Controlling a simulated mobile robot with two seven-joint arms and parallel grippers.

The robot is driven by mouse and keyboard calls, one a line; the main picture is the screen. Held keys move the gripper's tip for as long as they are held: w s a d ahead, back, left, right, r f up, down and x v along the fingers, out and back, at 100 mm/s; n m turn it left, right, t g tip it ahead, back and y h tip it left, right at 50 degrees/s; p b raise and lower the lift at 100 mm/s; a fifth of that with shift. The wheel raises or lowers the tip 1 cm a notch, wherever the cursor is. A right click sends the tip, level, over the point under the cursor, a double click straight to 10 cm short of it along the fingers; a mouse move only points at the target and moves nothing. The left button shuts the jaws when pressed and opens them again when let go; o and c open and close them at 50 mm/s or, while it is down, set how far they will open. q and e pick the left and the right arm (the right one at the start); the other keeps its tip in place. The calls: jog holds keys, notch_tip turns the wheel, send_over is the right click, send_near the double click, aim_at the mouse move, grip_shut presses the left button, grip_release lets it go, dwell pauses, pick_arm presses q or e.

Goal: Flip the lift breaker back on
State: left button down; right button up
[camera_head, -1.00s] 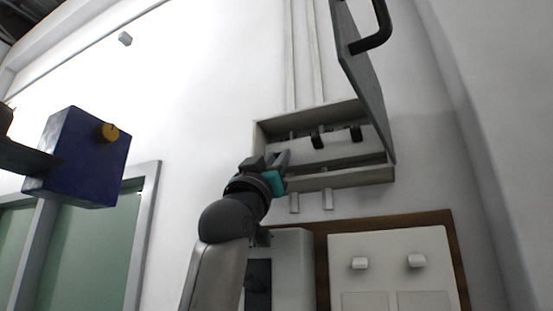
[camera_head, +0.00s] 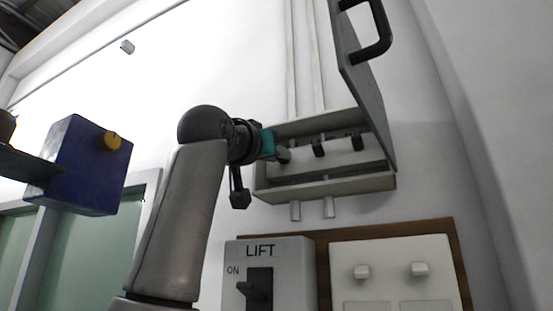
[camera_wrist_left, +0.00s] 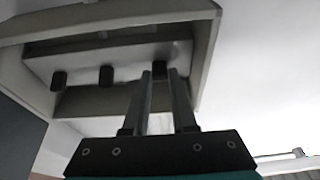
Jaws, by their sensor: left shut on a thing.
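An open grey breaker box (camera_head: 340,185) is on the wall, with a row of black switches inside. In the head view the middle switch (camera_head: 319,148) and the right switch (camera_head: 358,141) show; my gripper covers the left one. My left gripper (camera_head: 284,153) reaches into the box's left end. In the left wrist view its fingers (camera_wrist_left: 160,80) are shut on the end switch (camera_wrist_left: 159,68), which shows between their tips. Its exact on or off position is unclear. Below, a grey panel marked LIFT (camera_head: 288,249) has a black lever (camera_head: 256,290) beside ON. My right gripper is not in view.
The box's grey lid (camera_head: 360,80) stands open above it, with a black handle (camera_head: 380,35). A white panel with knobs (camera_head: 390,270) is at lower right. A blue box with a yellow knob (camera_head: 82,165) is at the left.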

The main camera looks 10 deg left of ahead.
pick_arm(q)
jog(key=shift+r+g, duration=0.2)
jog(key=shift+g, duration=0.3)
dwell(0.3)
jog(key=c, duration=0.7)
grip_release()
jog(key=shift+r+b+v, duration=0.15)
jog(key=shift+b+v, duration=1.8)
jog(key=shift+v, duration=1.85)
jog(key=shift+r+b+v, duration=0.15)
jog(key=shift+b+v, duration=1.8)
jog(key=shift+v, duration=1.85)
jog(key=shift+s, duration=0.15)
